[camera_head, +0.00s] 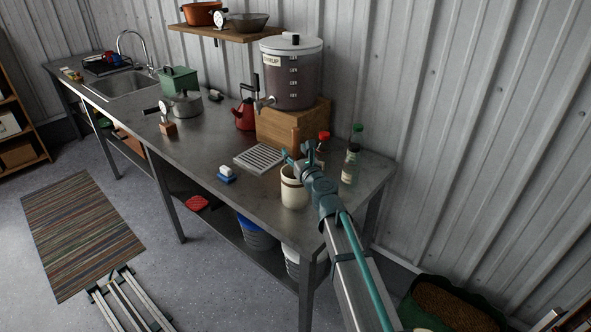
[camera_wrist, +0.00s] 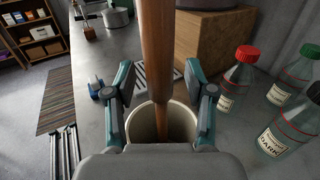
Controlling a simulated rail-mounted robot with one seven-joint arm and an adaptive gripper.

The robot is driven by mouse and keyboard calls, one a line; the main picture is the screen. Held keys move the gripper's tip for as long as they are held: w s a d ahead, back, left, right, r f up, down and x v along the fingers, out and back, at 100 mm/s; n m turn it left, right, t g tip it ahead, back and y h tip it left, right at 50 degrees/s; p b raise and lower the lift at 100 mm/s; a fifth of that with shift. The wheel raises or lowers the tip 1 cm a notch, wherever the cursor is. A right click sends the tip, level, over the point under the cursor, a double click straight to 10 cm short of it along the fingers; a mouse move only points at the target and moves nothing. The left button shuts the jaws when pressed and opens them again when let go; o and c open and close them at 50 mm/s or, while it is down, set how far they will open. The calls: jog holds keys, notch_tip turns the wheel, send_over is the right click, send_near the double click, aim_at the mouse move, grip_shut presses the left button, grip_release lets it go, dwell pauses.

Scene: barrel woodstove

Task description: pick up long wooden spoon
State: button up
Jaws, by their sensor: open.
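The long wooden spoon (camera_wrist: 157,38) stands upright in a cream crock (camera_wrist: 141,122), with its brown shaft running up through the middle of the wrist view. The same crock (camera_head: 293,192) is near the front edge of the steel counter in the head view, where the spoon is hard to make out behind my gripper. My gripper (camera_wrist: 160,84) is open above the crock, also seen in the head view (camera_head: 297,160). Its fingers stand on either side of the shaft, with a visible gap on each side. The spoon's lower end is hidden inside the crock.
A wooden box (camera_head: 282,126) under a large dispenser (camera_head: 292,80) is behind. A drain grate (camera_head: 259,158) and blue-white brush (camera_head: 227,174) lie left.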

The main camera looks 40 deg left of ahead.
grip_shut()
dwell(0.4)
